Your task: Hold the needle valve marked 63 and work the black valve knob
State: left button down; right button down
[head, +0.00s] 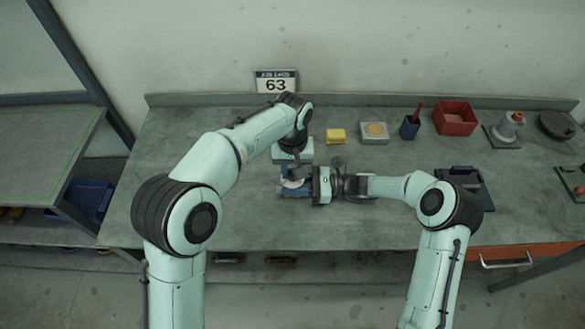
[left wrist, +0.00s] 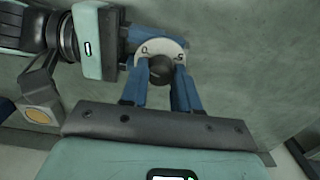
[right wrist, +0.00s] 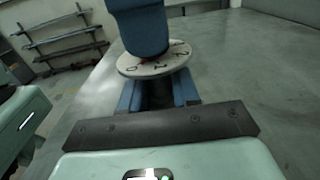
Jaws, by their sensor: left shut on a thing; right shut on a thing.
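The needle valve stands near the table's middle, mostly hidden by my grippers. Its pale round dial plate (head: 292,184) also shows in the left wrist view (left wrist: 176,50) and, with dark marks, in the right wrist view (right wrist: 155,62). My left gripper (left wrist: 161,72) comes from above, with its blue fingers shut on the black valve knob (left wrist: 160,70) in the middle of the plate. My right gripper (right wrist: 158,92) comes from the right and is shut on the dark valve body (right wrist: 157,94) below the plate. A sign marked 63 (head: 275,82) stands behind at the wall.
A dark tray (head: 467,180) lies right, near my right arm. The table's left part is clear.

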pick_arm(q)
jog(key=shift+m, duration=1.6)
jog(key=shift+r, duration=0.1)
jog(key=c, duration=0.8)
grip_release()
notch_tip(320, 180, up, 12)
pick_arm(e)
jog(key=c, duration=0.7)
grip_release()
jog(key=shift+c, duration=0.2)
